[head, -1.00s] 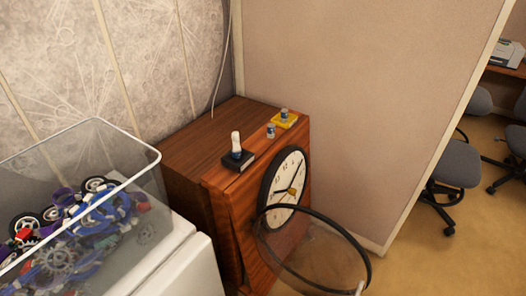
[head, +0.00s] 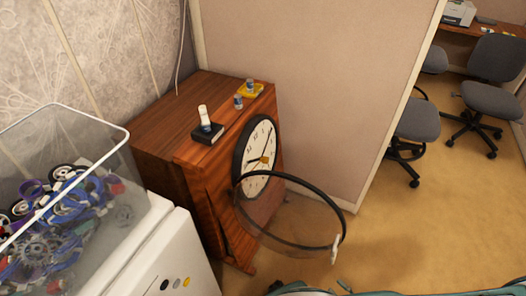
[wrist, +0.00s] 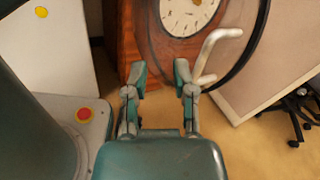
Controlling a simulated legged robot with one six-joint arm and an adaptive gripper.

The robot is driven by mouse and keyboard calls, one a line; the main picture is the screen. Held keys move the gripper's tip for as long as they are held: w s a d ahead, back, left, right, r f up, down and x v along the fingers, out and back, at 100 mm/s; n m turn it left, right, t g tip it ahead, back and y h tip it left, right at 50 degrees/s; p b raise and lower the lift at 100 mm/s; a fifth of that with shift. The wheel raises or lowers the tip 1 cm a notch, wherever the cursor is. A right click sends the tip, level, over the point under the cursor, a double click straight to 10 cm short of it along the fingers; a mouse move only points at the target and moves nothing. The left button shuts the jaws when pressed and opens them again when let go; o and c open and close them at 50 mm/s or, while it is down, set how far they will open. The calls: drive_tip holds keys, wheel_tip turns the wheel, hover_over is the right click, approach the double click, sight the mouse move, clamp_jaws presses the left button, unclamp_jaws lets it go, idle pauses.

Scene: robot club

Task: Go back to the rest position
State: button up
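My gripper (wrist: 160,80) shows in the wrist view with its two teal fingers spread apart and nothing between them. It is in front of the wooden clock cabinet (wrist: 124,30), near the white handle (wrist: 209,55) of the open clock door. In the head view the gripper fingers cannot be made out; only a bit of teal shows at the bottom edge. The wooden clock cabinet (head: 205,190) stands against the wall, and its round glass door (head: 290,245) with a black rim hangs open in front of the clock face (head: 256,150).
On the cabinet top are a black box with a white bottle (head: 205,117), a small can (head: 238,102) and a yellow tray (head: 250,91) with another can. A clear bin of parts (head: 60,225) stands on a white unit at left. Office chairs (head: 415,122) are at right; the floor between is open.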

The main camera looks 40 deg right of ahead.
drive_tip(key=w+r+n+g+y, duration=0.8)
drive_tip(key=w+r+n+g, duration=0.75)
drive_tip(key=r+n, duration=0.4)
drive_tip(key=w+a+r+n+t+h, duration=0.2)
drive_tip(key=a+r+n+h, duration=0.1)
drive_tip(key=a+r+n, duration=0.4)
drive_tip(key=w+a+r+n+t+h, duration=0.2)
drive_tip(key=a+r+n, duration=0.4)
drive_tip(key=a+r, duration=0.5)
drive_tip(key=shift+w+a+r+n+h, duration=0.4)
drive_tip(key=shift+w+a+h, duration=0.15)
drive_tip(key=shift+a+h, duration=0.4)
drive_tip(key=shift+d, duration=0.1)
